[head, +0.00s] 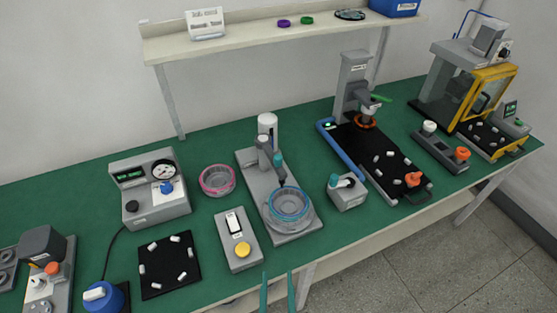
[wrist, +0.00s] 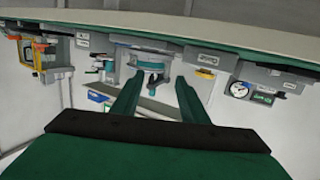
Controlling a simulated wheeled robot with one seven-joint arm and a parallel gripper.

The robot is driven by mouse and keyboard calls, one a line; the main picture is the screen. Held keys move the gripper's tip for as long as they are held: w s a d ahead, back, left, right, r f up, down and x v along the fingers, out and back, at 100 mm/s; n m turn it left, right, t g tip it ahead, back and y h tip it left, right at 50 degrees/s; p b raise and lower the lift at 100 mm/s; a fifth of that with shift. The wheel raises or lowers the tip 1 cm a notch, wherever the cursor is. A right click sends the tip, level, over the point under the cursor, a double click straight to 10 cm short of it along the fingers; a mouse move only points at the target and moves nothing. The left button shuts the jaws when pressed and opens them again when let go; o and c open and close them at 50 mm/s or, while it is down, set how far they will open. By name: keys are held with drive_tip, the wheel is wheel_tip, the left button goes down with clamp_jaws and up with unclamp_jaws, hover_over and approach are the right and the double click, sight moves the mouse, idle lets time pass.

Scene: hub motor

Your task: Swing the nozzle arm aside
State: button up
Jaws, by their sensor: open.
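My gripper (head: 278,274) has two teal fingers, open and empty, at the table's front edge, in front of and apart from the dispenser. In the upside-down wrist view the fingers (wrist: 155,84) point toward the dispenser's ring (wrist: 152,66).
A switch box with a yellow button (head: 243,249) stands left of the dispenser. A pink ring (head: 217,180) and a gauge box (head: 149,190) are farther left. A small grey block (head: 347,194) and a black tray (head: 388,160) are on the right. Green mat is bare between them.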

drive_tip(key=w+r+t, duration=0.1)
drive_tip(key=w+r, duration=0.5)
drive_tip(key=w, duration=0.7)
approach(278, 163)
drive_tip(key=shift+m+t+h, duration=0.3)
drive_tip(key=shift+m+h, duration=0.1)
drive_tip(key=w, duration=1.1)
drive_tip(key=shift+w+f, duration=0.2)
drive_tip(key=shift+f, duration=0.1)
drive_tip(key=shift+a, duration=0.1)
clamp_jaws()
